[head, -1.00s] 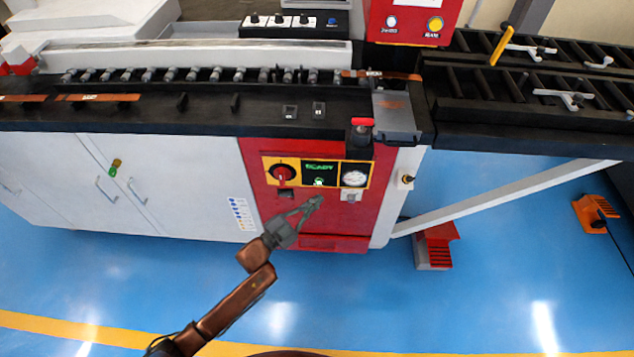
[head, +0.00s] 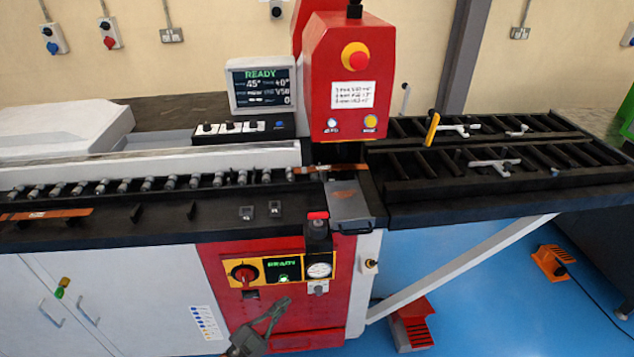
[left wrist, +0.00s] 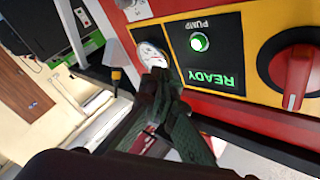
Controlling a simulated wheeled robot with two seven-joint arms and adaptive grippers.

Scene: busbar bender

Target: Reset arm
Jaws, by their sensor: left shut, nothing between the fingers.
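My left gripper (head: 277,312) is shut and empty in the head view, low in front of the red panel of the bender (head: 218,262). Its fingers (left wrist: 165,85) also show in the left wrist view, pointing toward the gauge. The control panel has a red rotary knob (head: 244,273), a green READY display (head: 283,268) with a lit green lamp, and a round gauge (head: 319,270). In the left wrist view the knob (left wrist: 292,72) is at the right and the lamp (left wrist: 199,42) is near the top. Whether the fingers touch anything cannot be told. My right gripper is out of view.
A monitor (head: 262,88) reads READY above the bench. A red head with a stop button (head: 355,57) stands beside it. A copper bar (head: 322,170) lies by the rollers. A roller table (head: 480,160) extends right. A red foot pedal (head: 410,322) and an orange one (head: 553,262) are on the blue floor.

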